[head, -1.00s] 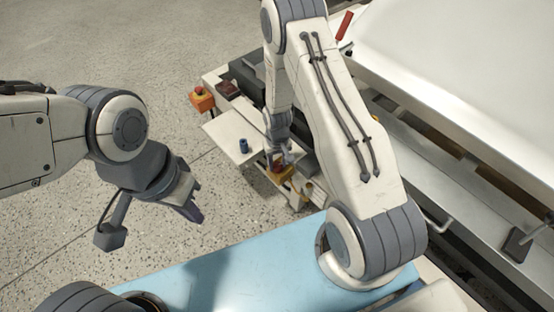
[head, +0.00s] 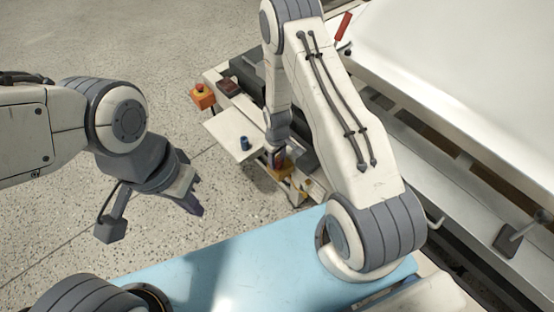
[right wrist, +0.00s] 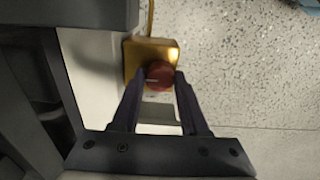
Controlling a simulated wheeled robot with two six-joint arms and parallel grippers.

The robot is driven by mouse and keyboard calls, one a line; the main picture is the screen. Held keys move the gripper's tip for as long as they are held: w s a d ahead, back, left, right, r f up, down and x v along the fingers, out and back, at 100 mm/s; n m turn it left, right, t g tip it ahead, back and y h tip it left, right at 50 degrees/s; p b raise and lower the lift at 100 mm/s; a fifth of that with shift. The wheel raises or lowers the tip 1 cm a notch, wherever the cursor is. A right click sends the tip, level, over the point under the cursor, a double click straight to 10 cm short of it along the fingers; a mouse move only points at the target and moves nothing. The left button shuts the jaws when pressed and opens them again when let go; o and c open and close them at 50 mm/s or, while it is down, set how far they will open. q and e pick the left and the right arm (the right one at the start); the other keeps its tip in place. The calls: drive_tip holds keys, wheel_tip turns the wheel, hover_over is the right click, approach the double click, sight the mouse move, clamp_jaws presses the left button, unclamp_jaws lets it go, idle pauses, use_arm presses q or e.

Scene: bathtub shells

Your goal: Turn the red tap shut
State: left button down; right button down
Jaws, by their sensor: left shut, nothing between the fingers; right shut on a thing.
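The red tap (right wrist: 159,75) is a round dark-red knob on a yellow brass block (right wrist: 140,52) in the right wrist view. My right gripper (right wrist: 159,80) has its two fingers on either side of the knob and is shut on it. In the head view the brass block shows small (head: 277,172), and my right gripper (head: 277,158) is over it; the knob is largely hidden there. My left gripper (head: 195,207) hangs at the left over the floor, shut and empty, far from the tap.
A white shelf (head: 232,140) beside the tap carries a small blue cylinder (head: 245,143). An orange box with a button (head: 203,96) and a dark red item (head: 229,86) sit behind it. A big white tub shell (head: 460,60) fills the right. A light-blue surface (head: 230,270) lies in front.

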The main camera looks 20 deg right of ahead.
sight(277, 162)
drive_tip(key=shift+c, duration=2.1)
unclamp_jaws()
wheel_tip(277, 162, up, 10)
drive_tip(key=p, duration=0.2)
drive_tip(key=shift+r+p, duration=0.25)
drive_tip(key=shift+p, duration=0.15)
